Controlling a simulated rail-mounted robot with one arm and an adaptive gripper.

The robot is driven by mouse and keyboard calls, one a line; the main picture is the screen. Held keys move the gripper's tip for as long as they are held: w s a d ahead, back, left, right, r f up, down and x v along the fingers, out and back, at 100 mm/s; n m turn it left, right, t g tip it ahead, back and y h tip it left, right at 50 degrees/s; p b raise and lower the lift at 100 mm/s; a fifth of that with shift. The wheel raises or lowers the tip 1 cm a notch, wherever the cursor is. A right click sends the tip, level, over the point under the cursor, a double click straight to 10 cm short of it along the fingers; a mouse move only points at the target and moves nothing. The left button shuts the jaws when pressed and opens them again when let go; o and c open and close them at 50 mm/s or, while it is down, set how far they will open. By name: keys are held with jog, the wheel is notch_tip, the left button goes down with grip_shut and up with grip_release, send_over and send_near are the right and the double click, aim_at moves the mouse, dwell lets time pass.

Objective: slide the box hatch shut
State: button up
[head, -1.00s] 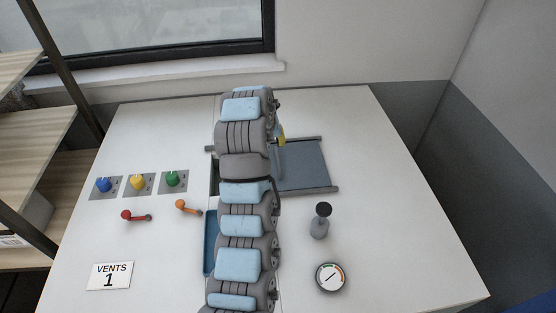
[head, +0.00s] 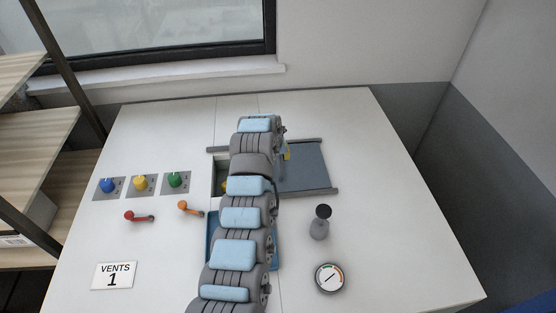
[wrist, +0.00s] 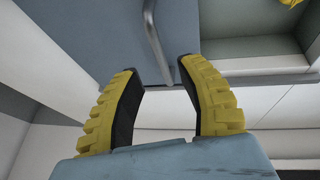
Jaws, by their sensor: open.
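The hatch (head: 304,166) is a blue-grey sliding panel between two rails, right of my arm in the head view. The box opening (head: 219,172) shows left of my arm, with something yellow inside. In the wrist view the hatch (wrist: 105,35) fills the upper left, with a metal bar handle (wrist: 155,42) near its edge. The open box interior (wrist: 245,50) lies right of it, with a yellow thing at the top corner. My gripper (wrist: 160,74) is open, its yellow-backed fingers apart and the handle's lower end between their tips; contact cannot be told. In the head view my arm mostly hides the gripper.
Blue, yellow and green knobs (head: 141,184) and a red lever (head: 139,216) and orange lever (head: 189,208) sit left. A dark-topped knob (head: 320,222) and a gauge (head: 330,278) stand right. A blue tray (head: 212,228) lies partly under my arm.

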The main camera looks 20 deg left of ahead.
aim_at(278, 162)
jog(key=shift+x, duration=1.95)
jog(key=shift+w+f+p, duration=0.1)
jog(key=shift+f+p, duration=0.05)
jog(key=shift+p, duration=0.15)
grip_shut()
